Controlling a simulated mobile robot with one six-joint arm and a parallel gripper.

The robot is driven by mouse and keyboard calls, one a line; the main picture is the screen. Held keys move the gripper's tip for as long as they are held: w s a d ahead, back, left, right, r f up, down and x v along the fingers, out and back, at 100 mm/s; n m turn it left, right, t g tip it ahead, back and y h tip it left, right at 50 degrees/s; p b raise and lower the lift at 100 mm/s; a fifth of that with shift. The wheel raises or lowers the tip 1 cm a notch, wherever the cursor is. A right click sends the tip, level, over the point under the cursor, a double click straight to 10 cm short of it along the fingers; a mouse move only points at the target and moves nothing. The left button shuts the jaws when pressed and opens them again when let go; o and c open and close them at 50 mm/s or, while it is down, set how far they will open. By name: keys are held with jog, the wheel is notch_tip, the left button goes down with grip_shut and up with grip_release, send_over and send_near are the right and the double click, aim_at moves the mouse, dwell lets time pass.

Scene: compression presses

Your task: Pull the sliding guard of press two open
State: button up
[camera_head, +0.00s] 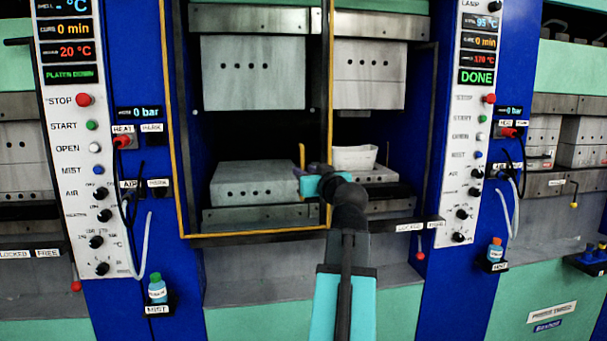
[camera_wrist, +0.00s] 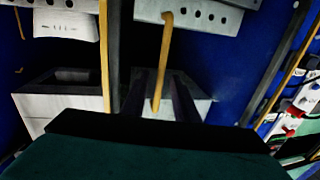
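The sliding guard (camera_head: 183,237) has a thin yellow frame and covers the left part of the middle press opening. Its upright yellow handle (camera_head: 302,157) is near the guard's right edge and also shows in the wrist view (camera_wrist: 163,55). My gripper (camera_head: 308,182) is at the handle's lower end. In the wrist view, my two dark fingers (camera_wrist: 167,95) stand on either side of the handle's end, with gaps visible, so it appears open around it. Contact cannot be told. No readable label shows which press is number two.
Right of the guard, a whitish piece (camera_head: 354,158) sits on a lower block. Control panels stand left (camera_head: 70,130) and right (camera_head: 475,130), one reading PLATEN DOWN, the other DONE. Bottles (camera_head: 157,290) (camera_head: 495,252) stand on small shelves. A dark rail (camera_head: 395,228) runs below the opening.

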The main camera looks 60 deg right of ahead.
jog(key=b+v, duration=0.6)
jog(key=v, duration=0.7)
dwell(0.7)
